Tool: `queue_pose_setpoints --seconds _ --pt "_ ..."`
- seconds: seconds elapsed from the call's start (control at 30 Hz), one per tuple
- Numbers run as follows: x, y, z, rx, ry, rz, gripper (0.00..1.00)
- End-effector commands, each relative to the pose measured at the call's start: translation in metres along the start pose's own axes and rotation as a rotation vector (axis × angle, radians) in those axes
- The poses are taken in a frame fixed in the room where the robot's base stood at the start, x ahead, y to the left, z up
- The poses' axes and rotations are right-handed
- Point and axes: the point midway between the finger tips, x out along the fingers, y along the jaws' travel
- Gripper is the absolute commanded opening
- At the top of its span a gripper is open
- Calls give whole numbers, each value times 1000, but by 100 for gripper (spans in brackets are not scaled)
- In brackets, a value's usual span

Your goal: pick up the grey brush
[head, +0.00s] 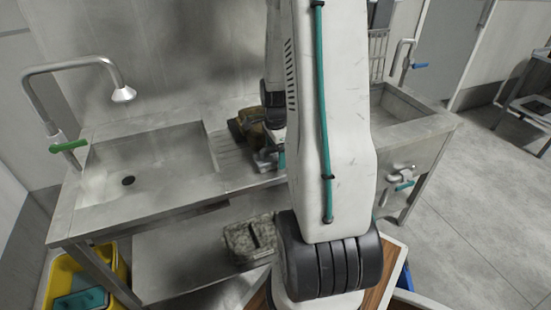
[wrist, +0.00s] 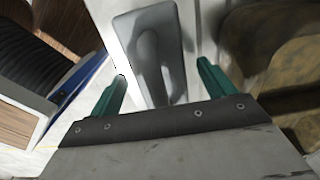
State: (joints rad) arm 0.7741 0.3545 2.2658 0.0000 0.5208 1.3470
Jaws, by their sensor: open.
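In the wrist view my gripper (wrist: 162,72) has its two green fingers spread apart, with nothing clearly held between them. A grey rounded panel-like shape with a darker long mark shows beyond and between the fingers, on a white surface. I cannot tell whether it is the grey brush or part of my own arm. In the head view my gripper is low over the drainboard (head: 232,158), largely hidden behind my arm. I cannot make out the grey brush for certain in either view.
A brown object (head: 249,124) lies on the counter close to my gripper. The sink basin (head: 150,165) is left, with a tap (head: 122,94) above it. A mottled grey block-like thing (head: 248,238) rests on the lower shelf. A yellow bin (head: 58,283) stands at lower left.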

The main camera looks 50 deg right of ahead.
Motion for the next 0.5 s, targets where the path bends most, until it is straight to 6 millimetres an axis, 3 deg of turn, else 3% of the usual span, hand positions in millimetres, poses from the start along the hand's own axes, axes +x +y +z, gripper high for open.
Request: queue_pose_setpoints --seconds 0.1,0.3,0.5 --pt "0 0 0 0 0 0 79" --pt "0 0 0 0 0 0 29" --pt "-1 0 0 0 0 0 29"
